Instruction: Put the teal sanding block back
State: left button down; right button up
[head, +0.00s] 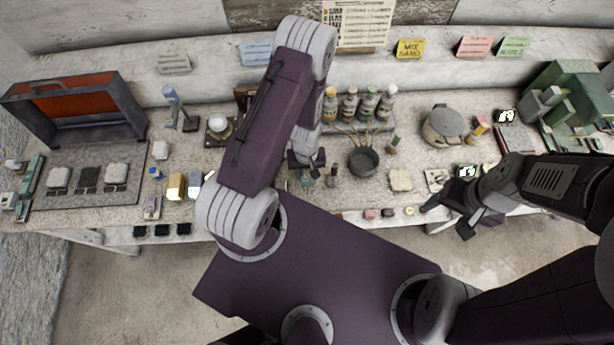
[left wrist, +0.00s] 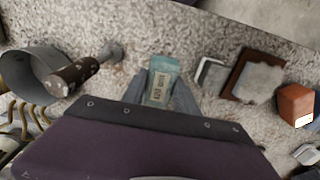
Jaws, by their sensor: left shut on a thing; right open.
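The teal sanding block (left wrist: 163,74), with a pale lettered label, sits between the fingers of my left gripper (left wrist: 160,92) in the left wrist view. The gripper is shut on it, over the speckled bench top; I cannot tell whether the block touches the bench. In the head view my left gripper (head: 306,164) is at the middle of the bench, left of the dark pan, and the arm hides much of that area. My right gripper (head: 446,214) is open and empty at the bench's front edge, right of centre.
A dark pan (head: 363,160) stands right of my left gripper, with several bottles (head: 350,105) behind. In the left wrist view a brown-framed slab (left wrist: 254,79) and a reddish block (left wrist: 296,104) lie to the right. A grey mat (head: 122,197) with several pale blocks lies far left.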

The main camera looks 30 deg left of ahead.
aim_at(306, 178)
pick_arm(q)
jog(key=shift+f, duration=0.15)
jog(key=f, duration=0.3)
jog(key=shift+s+f+p, duration=0.1)
jog(key=shift+s+p, duration=0.15)
jog(key=shift+p, duration=0.05)
jog(key=shift+w+f, duration=0.1)
jog(key=shift+f, duration=0.05)
jog(key=shift+w+f, duration=0.1)
jog(key=shift+f, duration=0.1)
jog(key=c, duration=0.9)
grip_release()
jog(key=shift+r, duration=0.1)
jog(key=shift+c, duration=0.2)
jog(key=shift+r, duration=0.1)
